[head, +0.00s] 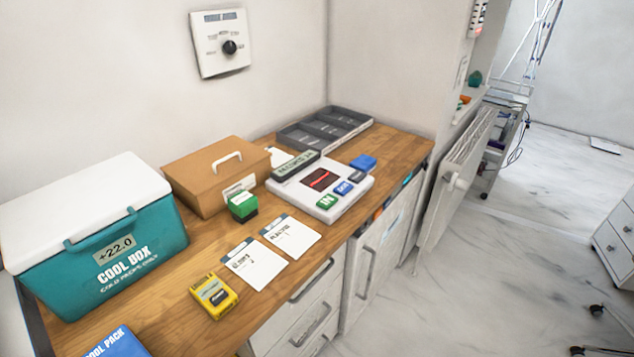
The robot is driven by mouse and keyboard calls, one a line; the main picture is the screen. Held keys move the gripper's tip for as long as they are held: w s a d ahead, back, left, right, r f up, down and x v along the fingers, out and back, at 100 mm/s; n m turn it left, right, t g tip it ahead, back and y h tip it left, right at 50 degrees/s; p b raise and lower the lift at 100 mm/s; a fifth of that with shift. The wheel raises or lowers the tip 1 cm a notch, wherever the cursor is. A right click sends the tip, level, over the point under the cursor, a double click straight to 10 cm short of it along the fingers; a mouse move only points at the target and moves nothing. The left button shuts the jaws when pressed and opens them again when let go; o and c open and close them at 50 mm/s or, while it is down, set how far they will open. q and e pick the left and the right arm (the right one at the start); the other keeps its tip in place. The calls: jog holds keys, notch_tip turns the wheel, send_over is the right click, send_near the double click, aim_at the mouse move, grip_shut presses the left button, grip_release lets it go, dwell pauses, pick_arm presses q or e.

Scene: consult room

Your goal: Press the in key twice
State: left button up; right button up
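The green IN key (326,202) is on the front left of a white device (352,198) on the wooden counter. Blue keys (343,188) sit to its right along the same edge. The device has a dark panel with a red line (319,179) and a grey-green display (296,165) at its back, whose text is too small to read surely. Neither of my grippers is in the head view, and nothing touches the keys.
A teal cool box (95,240) reading +22.0, a brown box (214,178), a green block (243,206), two white cards (290,236), a yellow device (213,296) and a dark tray (326,130) share the counter (190,325). A blue cool pack (117,343) lies front left.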

jog(key=shift+a, duration=0.2)
grip_shut()
jog(key=shift+d, duration=0.2)
dwell(0.6)
